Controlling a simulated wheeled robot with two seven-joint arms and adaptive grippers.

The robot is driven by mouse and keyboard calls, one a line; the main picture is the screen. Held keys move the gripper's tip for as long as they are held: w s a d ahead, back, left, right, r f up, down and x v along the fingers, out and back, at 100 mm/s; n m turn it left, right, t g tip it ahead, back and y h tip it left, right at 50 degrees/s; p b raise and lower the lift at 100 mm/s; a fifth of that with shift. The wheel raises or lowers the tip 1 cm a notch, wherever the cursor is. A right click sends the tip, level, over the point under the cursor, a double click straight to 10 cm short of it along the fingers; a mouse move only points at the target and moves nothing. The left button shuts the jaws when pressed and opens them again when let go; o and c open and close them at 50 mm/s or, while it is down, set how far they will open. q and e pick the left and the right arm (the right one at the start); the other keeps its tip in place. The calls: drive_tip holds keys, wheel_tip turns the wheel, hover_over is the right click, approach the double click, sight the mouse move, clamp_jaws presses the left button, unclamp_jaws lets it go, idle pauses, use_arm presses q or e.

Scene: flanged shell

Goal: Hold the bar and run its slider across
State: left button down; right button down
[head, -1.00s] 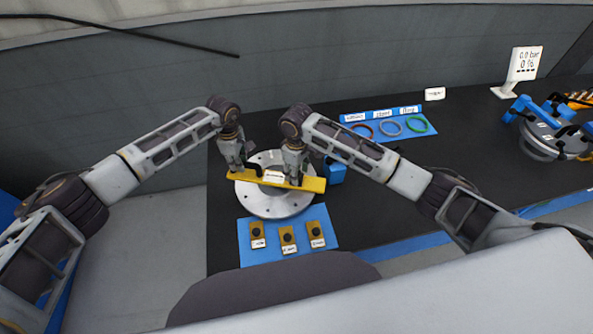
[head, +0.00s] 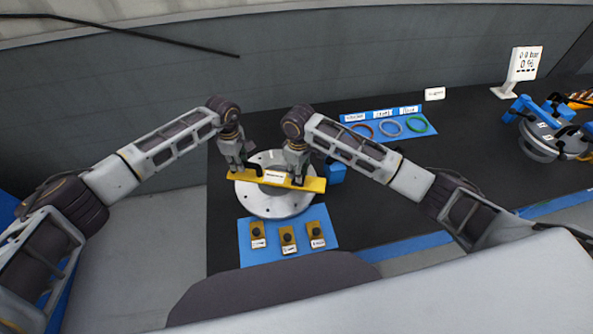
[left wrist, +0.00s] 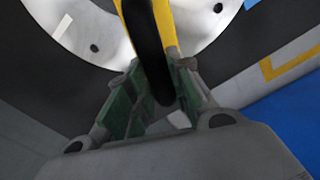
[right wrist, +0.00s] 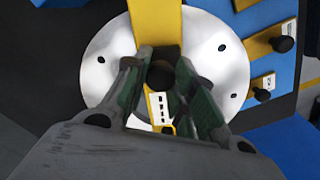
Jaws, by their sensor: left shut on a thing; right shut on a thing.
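The yellow bar (head: 312,185) lies across the round metal flange (head: 266,208), with a white label on its middle. My left gripper (head: 241,168) is at the bar's left end. In the left wrist view its pads are shut on a black curved handle (left wrist: 146,40) of the bar. My right gripper (head: 298,178) is over the bar, right of the label. In the right wrist view its pads are closed around a dark round knob (right wrist: 160,75), which seems to be the slider's. The slider's body is mostly hidden by the fingers.
A blue mat (head: 255,254) with several yellow blocks with black knobs lies in front of the flange. A blue tray (head: 403,129) with three coloured rings is behind right. A gauge sign (head: 524,65) and a clamped round device (head: 543,145) stand farther right.

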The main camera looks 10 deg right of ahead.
drive_tip(key=shift+s+d, duration=0.4)
drive_tip(key=shift+d, duration=0.55)
drive_tip(key=shift+s+d, duration=0.35)
drive_tip(key=shift+d, duration=0.6)
drive_tip(key=shift+s+d, duration=0.4)
drive_tip(key=shift+d, duration=0.55)
drive_tip(key=c, duration=1.2)
unclamp_jaws()
drive_tip(key=shift+o, duration=0.2)
drive_tip(key=shift+r, duration=0.1)
wheel_tip(320, 180, up, 12)
use_arm(q)
drive_tip(key=c, duration=1.2)
unclamp_jaws()
